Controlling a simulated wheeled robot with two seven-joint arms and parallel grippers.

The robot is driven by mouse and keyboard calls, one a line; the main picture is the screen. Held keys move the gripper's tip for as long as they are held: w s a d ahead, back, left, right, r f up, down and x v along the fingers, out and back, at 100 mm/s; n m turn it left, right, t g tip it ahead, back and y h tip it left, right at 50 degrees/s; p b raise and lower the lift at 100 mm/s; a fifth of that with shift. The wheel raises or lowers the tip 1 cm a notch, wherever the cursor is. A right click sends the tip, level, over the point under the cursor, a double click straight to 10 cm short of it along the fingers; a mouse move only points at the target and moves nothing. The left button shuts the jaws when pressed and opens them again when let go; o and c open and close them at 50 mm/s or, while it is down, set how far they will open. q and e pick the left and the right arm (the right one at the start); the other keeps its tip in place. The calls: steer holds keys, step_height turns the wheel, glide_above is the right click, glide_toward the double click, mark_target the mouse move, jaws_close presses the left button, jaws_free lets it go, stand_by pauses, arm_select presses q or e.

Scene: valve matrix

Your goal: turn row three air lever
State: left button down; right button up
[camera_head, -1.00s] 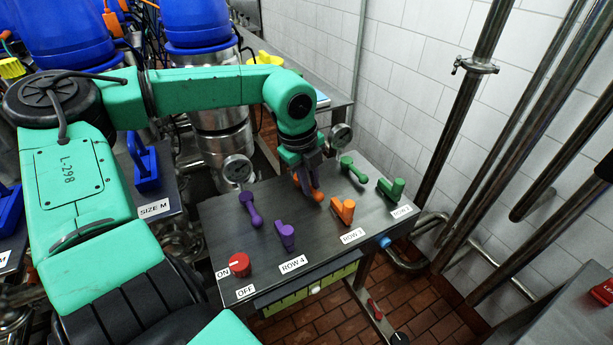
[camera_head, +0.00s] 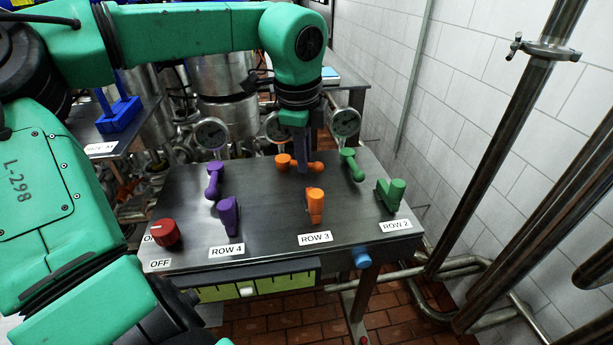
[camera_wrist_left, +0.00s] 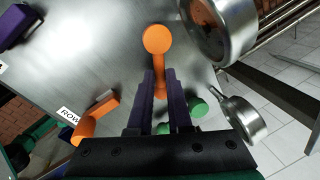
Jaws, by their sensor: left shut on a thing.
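The row three label (camera_head: 315,238) marks a column with two orange levers on the grey panel. The rear orange lever (camera_head: 283,161) has a rounded end and lies crosswise, left to right. My left gripper (camera_head: 303,168) comes down from above and is shut on this lever's bar. In the left wrist view the two dark fingers (camera_wrist_left: 161,88) straddle the bar, and the lever's round orange end (camera_wrist_left: 157,40) sticks out beyond them. The front orange lever (camera_head: 315,204) is blocky and stands apart from the gripper. My right gripper is not in view.
Purple row four levers (camera_head: 213,182) stand to the left, green row two levers (camera_head: 353,166) to the right. A red knob (camera_head: 165,232) is at the panel's left front. Gauges (camera_head: 344,122) stand behind the panel. Pipes (camera_head: 500,150) run along the right.

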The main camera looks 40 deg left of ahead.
arm_select(q)
steer(key=shift+w+f+n+b, duration=0.15)
steer(key=shift+w+n+b, duration=0.15)
steer(key=shift+n, duration=0.2)
steer(key=shift+w+a+n+b, duration=0.1)
steer(key=shift+n+b, duration=0.2)
steer(key=shift+n, duration=0.1)
steer(key=shift+w+a+n+y+b, duration=0.2)
steer(key=shift+n+b, duration=0.1)
steer(key=shift+n, duration=0.25)
steer(key=shift+w+a+n+y+b, duration=0.15)
steer(key=shift+n+b, duration=0.15)
steer(key=shift+n, duration=0.25)
steer(key=shift+w+r+n, duration=0.2)
steer(key=shift+n, duration=0.5)
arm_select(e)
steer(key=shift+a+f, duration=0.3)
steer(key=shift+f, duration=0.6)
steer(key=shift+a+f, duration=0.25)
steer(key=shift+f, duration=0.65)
arm_select(q)
steer(key=shift+a+g+b, duration=0.1)
steer(key=shift+g+b, duration=0.2)
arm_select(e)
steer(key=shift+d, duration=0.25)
